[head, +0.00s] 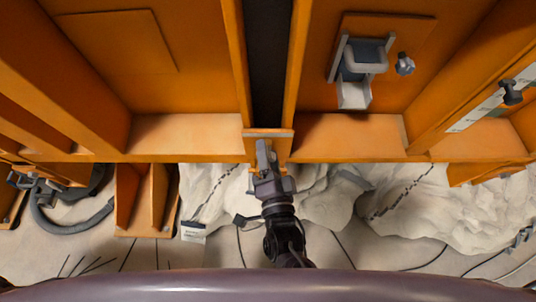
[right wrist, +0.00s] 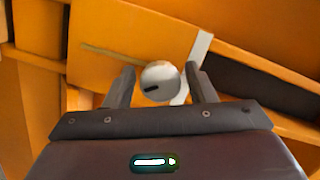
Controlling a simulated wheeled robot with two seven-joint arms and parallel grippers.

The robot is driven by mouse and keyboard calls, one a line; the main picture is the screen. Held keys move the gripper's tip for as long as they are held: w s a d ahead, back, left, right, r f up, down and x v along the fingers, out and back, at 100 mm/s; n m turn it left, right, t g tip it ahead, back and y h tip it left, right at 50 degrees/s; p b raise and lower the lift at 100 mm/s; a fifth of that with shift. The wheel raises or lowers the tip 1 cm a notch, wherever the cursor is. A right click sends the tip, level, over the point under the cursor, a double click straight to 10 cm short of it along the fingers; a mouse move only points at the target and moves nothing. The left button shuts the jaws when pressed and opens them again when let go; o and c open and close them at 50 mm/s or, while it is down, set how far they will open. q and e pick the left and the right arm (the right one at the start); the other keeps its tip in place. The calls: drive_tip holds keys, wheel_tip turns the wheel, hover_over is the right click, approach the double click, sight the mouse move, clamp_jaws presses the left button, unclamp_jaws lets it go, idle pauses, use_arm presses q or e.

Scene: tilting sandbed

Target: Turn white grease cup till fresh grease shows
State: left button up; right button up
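The white grease cup (right wrist: 160,78) shows in the right wrist view as a round pale cap with a short dark mark on its face. It lies between the two fingers of my right gripper (right wrist: 161,80), with a visible gap to each finger. The right gripper is open and does not appear to touch the cup. In the head view the right gripper (head: 263,152) reaches up to the orange frame at the middle, and the cup is hidden there. No grease can be made out. My left gripper is not in view.
Orange steel frame walls (head: 190,130) stand around the gripper, with a dark slot (head: 268,60) beyond it. A grey bracket (head: 355,92) and a knob (head: 404,64) sit at upper right. Pale sand (head: 420,205) and a grey hose (head: 75,225) lie below.

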drive_tip(key=shift+o, duration=0.2)
drive_tip(key=shift+s, duration=0.1)
drive_tip(key=shift+s+f, duration=0.2)
drive_tip(key=shift+s, duration=0.15)
use_arm(q)
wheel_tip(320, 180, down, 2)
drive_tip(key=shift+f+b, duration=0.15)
drive_tip(key=shift+b, duration=1)
use_arm(e)
drive_tip(key=s+d, duration=0.1)
drive_tip(key=s, duration=0.5)
drive_tip(key=shift+s+d+f, duration=0.15)
drive_tip(key=shift+s+f, duration=0.05)
drive_tip(key=shift+s, duration=0.15)
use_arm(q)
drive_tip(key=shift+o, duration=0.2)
